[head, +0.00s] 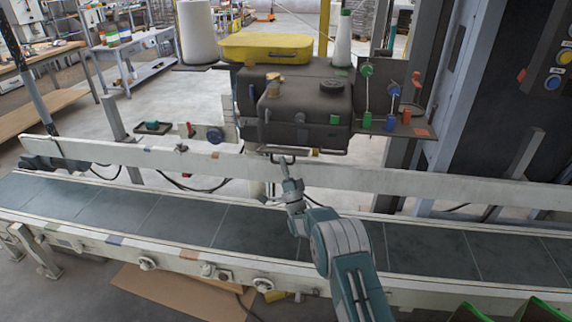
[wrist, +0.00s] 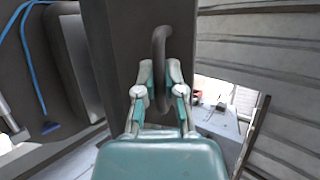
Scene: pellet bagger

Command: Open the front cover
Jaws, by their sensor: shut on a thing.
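The dark grey machine head (head: 300,112) hangs over the conveyor, with its front cover facing me. A thin dark bar handle (head: 325,152) runs along the cover's lower edge. My gripper (head: 283,160) reaches up to the left part of this handle. In the wrist view, my gripper (wrist: 160,80) has its two fingers on either side of the dark curved handle (wrist: 161,45), shut on it. A dark flat panel (wrist: 125,50) lies right behind the handle. The cover looks closed in the head view, though its seam is too small to make out.
A conveyor (head: 170,219) with a pale side rail (head: 400,181) runs across below my arm. A control panel (head: 555,65) is at right.

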